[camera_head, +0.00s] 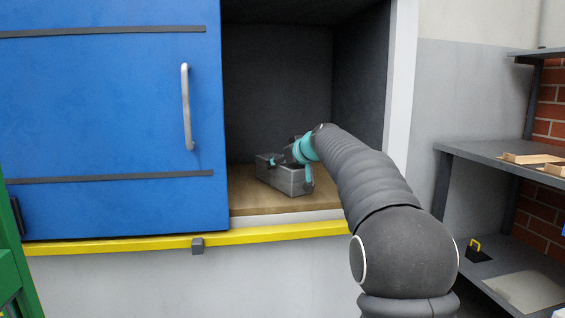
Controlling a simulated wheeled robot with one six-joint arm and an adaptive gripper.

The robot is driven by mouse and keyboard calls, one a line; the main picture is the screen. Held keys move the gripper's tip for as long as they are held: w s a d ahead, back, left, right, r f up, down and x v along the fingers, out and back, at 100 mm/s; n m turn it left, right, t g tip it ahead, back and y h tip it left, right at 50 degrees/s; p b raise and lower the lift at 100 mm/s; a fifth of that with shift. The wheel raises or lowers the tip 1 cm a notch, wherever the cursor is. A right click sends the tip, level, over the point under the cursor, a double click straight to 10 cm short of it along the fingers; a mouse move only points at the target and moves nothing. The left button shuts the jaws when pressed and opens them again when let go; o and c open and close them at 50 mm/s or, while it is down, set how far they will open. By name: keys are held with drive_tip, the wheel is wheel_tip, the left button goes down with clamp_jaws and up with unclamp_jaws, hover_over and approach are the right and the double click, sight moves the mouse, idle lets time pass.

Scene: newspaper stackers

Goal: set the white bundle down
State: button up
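The bundle (289,182) looks like a light grey block in the shade of the open compartment. It is low over the compartment's wooden floor (250,203); I cannot tell whether it rests on it or hangs just above. My gripper (288,171), with teal parts, reaches in from the right and is over the bundle. One teal finger lies along its right side and a darker one is at its left, with no clear gap at either side. The bundle's far side and part of its top are hidden by the gripper.
A blue sliding door (110,115) with a metal handle (187,107) covers the left of the compartment. A yellow rail (120,246) runs below the opening. Grey shelves (480,152) stand at the right. Bare wooden floor shows left of the bundle.

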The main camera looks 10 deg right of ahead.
drive_tip(key=o, duration=1.8)
drive_tip(key=shift+s+r, duration=0.15)
drive_tip(key=v, duration=1.1)
drive_tip(key=shift+s+d+r, duration=0.1)
drive_tip(key=shift+s+d, duration=0.1)
drive_tip(key=shift+s, duration=0.1)
drive_tip(key=shift+s, duration=0.1)
drive_tip(key=s+a+f+m+g+h, duration=0.1)
drive_tip(key=s+f+g, duration=0.1)
drive_tip(key=s+f, duration=0.7)
drive_tip(key=s+a+f+m+g+h, duration=0.1)
drive_tip(key=s+f, duration=0.8)
drive_tip(key=s, duration=1)
drive_tip(key=s+a+f+m+g+h, duration=0.2)
drive_tip(key=s+f+g, duration=0.1)
drive_tip(key=s+f, duration=0.7)
drive_tip(key=shift+s+h, duration=0.3)
drive_tip(key=shift+s, duration=1.65)
